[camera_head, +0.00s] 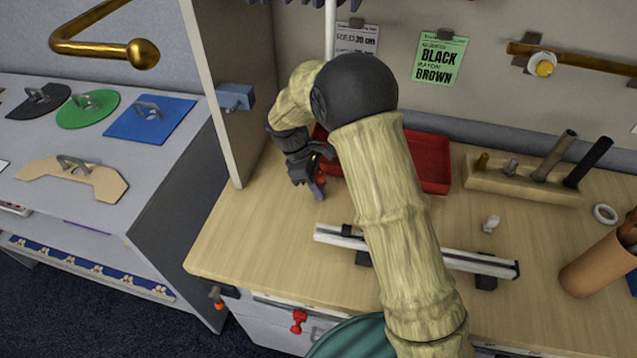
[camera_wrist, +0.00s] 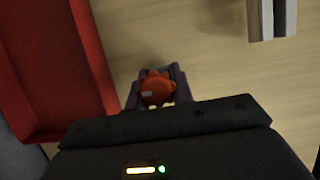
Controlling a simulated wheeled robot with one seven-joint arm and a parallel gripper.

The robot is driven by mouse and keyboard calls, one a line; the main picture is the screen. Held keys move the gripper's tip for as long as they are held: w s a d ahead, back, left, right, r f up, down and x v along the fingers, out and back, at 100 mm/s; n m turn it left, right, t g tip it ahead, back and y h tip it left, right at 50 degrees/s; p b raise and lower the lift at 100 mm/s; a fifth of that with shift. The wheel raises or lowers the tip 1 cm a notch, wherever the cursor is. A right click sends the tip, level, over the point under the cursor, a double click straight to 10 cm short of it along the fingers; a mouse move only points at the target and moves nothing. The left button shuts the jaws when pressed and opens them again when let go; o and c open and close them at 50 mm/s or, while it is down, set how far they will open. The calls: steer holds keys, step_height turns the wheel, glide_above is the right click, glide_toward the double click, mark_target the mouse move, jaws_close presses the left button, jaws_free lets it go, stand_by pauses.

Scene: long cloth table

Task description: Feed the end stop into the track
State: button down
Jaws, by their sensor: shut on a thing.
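The track (camera_head: 460,258) is a pale rail on black supports, lying across the front of the wooden worktop; my arm hides its middle. Its near end (camera_wrist: 262,18) shows at the top right of the wrist view. My gripper (camera_head: 318,190) is shut on a small orange-red piece, which I take as the end stop (camera_wrist: 157,90); the piece sits between the fingertips. It is above the worktop, behind and left of the track's left end, apart from it. The lower side of the piece is hidden.
A red tray (camera_head: 428,162) lies behind my arm and also at the left of the wrist view (camera_wrist: 60,65). A small white piece (camera_head: 491,224) stands behind the track. A wooden peg block (camera_head: 520,187), a white ring (camera_head: 605,214) and a brown tube (camera_head: 600,265) are right.

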mark_target(319, 174)
steer(key=shift+r, duration=0.1)
steer(key=shift+r+p, duration=3.3)
steer(key=shift+r, duration=0.15)
steer(key=shift+f, duration=0.1)
